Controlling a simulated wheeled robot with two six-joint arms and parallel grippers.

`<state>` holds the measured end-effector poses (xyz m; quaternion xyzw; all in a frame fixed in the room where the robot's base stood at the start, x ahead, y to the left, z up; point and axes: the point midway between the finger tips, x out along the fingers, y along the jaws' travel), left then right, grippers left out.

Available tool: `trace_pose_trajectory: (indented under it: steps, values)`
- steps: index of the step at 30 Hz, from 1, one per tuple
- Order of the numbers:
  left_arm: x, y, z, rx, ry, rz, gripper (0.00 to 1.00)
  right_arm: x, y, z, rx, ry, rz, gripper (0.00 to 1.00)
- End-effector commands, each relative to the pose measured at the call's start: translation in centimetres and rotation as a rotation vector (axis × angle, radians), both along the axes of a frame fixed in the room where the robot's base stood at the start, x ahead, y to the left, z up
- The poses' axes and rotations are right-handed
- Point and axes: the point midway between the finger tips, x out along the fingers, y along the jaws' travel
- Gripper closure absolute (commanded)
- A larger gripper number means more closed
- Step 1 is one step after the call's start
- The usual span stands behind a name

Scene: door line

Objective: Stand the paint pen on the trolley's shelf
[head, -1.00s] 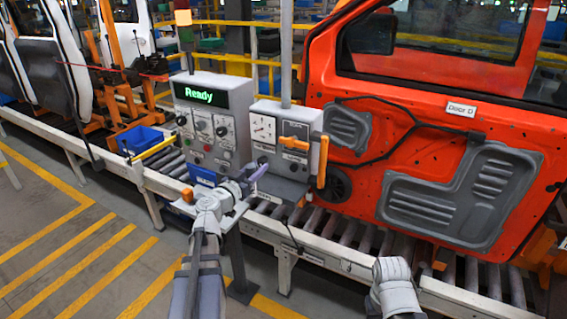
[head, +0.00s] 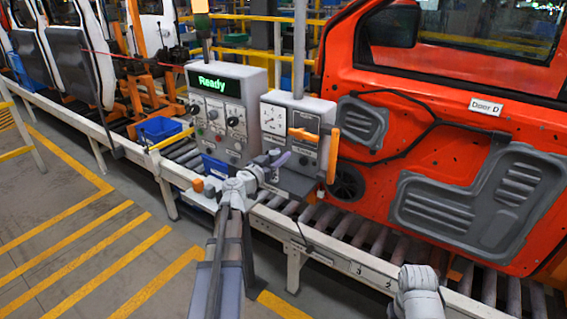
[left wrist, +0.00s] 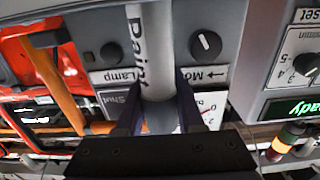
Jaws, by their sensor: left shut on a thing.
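My left gripper (head: 274,160) is in front of the grey control boxes in the head view. In the left wrist view its two dark purple fingers (left wrist: 159,108) are shut on the paint pen (left wrist: 138,45), a pale cylinder with "Paint" lettered along it. The pen extends up out of that picture, and its other end is hidden between the fingers. In the head view I cannot make out the pen apart from the gripper. My right arm shows at the lower right of the head view, but its fingers do not. I cannot identify the trolley or its shelf.
The control box (head: 225,112) reads "Ready"; a smaller box (head: 290,125) with a gauge and orange handle (head: 333,155) stands beside it. A blue bin (head: 158,129) sits left. Striped floor is open at lower left.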

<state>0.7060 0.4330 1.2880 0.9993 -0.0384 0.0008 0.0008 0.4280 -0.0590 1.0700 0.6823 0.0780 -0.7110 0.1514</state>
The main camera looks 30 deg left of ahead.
Motion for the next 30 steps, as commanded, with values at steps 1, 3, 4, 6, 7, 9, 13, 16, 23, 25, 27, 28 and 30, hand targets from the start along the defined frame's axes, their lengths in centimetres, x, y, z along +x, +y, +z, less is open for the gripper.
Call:
trace_pose_trajectory:
  steps: [1,3,4,6,7,9,13,16,23,25,27,28,30]
  values:
    - [-0.03,0.03,-0.22,0.000,0.000,0.000,1.00,0.00,0.00,-0.22,0.000,0.000,0.001,0.50]
    - [-0.03,0.02,-0.04,0.000,0.000,0.000,1.00,0.01,0.00,-0.04,0.000,0.000,0.001,0.50]
    - [-0.02,0.01,0.00,0.000,0.000,-0.001,1.00,0.01,-0.01,0.00,0.000,0.000,0.001,0.50]
    - [-0.01,0.00,0.01,0.000,0.000,-0.001,1.00,0.01,-0.01,0.01,0.000,0.000,0.001,0.50]
    - [-0.01,-0.01,0.00,0.000,0.000,-0.001,1.00,0.01,-0.01,0.00,0.000,0.000,0.001,0.50]
    - [-0.01,-0.01,-0.17,0.000,0.000,-0.001,1.00,0.01,0.00,-0.17,0.000,0.000,0.001,0.50]
    - [-0.01,-0.01,-0.36,0.000,0.000,-0.001,0.60,0.01,0.00,-0.35,0.000,0.000,0.001,0.50]
    - [-0.01,-0.01,-0.33,0.000,0.000,-0.001,0.49,0.01,-0.01,-0.32,0.000,0.000,0.001,0.50]
    - [-0.02,-0.01,-0.32,0.000,0.000,-0.001,0.33,0.01,-0.01,-0.32,0.000,0.000,0.001,0.50]
    - [-0.02,-0.01,-0.32,0.000,0.000,-0.001,0.33,0.01,-0.01,-0.32,0.000,0.000,0.001,0.50]
    - [-0.01,-0.01,-0.27,0.000,0.000,-0.001,0.33,0.01,0.00,-0.27,0.000,0.000,0.001,0.50]
    - [-0.01,-0.01,-0.18,0.000,0.000,-0.001,0.33,0.01,0.00,-0.18,0.000,0.000,0.001,0.50]
    - [-0.01,-0.02,0.26,0.000,0.000,-0.001,0.33,0.01,0.00,0.26,0.000,0.000,0.001,0.50]
